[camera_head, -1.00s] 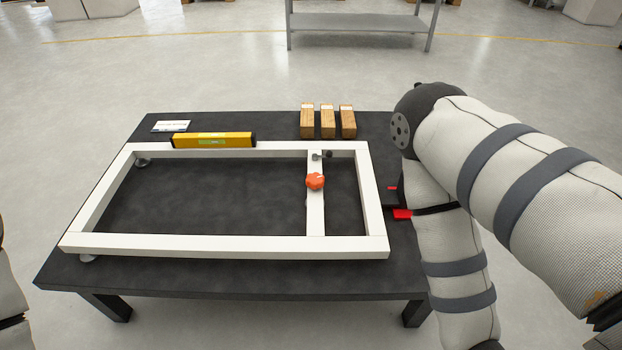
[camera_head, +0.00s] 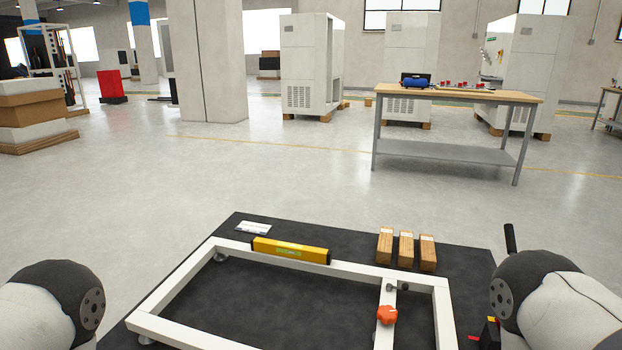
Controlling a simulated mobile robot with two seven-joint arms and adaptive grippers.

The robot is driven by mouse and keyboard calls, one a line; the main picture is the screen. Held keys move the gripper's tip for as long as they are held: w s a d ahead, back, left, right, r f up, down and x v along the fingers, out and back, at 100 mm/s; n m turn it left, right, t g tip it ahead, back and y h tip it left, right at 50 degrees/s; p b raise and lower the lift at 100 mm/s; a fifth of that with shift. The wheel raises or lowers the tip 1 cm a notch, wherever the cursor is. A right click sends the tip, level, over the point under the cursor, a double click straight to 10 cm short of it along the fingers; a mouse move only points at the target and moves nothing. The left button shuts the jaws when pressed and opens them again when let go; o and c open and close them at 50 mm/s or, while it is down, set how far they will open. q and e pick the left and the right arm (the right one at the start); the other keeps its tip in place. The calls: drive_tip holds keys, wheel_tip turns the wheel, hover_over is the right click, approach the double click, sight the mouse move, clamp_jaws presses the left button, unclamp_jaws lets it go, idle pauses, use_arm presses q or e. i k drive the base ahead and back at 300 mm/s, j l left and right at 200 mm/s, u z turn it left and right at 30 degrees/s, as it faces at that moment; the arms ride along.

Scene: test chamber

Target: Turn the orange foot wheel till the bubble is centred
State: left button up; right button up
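The orange foot wheel (camera_head: 386,315) sits on the crossbar near the right end of the white frame (camera_head: 170,297). The yellow spirit level (camera_head: 290,250) lies along the frame's far bar. Its greenish window shows, but the bubble is too small to read. My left arm shows only as a rounded joint at the lower left, and my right arm as one at the lower right. Neither gripper can be made out. The near part of the frame is cut off by the bottom edge.
The frame stands on a black table (camera_head: 345,240). Several wooden blocks (camera_head: 406,250) and a small white card (camera_head: 254,228) lie behind it. A small red and black thing (camera_head: 489,332) beside my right arm is partly hidden. A workbench (camera_head: 450,94) stands beyond open floor.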

sight(387, 314)
drive_tip(key=i+l+u, duration=0.2)
drive_tip(key=l+u, duration=0.15)
drive_tip(key=l, duration=0.15)
drive_tip(key=i+l+u, duration=0.1)
drive_tip(key=l+u, duration=0.2)
drive_tip(key=l, duration=0.25)
drive_tip(key=i+l+u, duration=0.1)
drive_tip(key=l+u, duration=0.25)
drive_tip(key=l, duration=0.2)
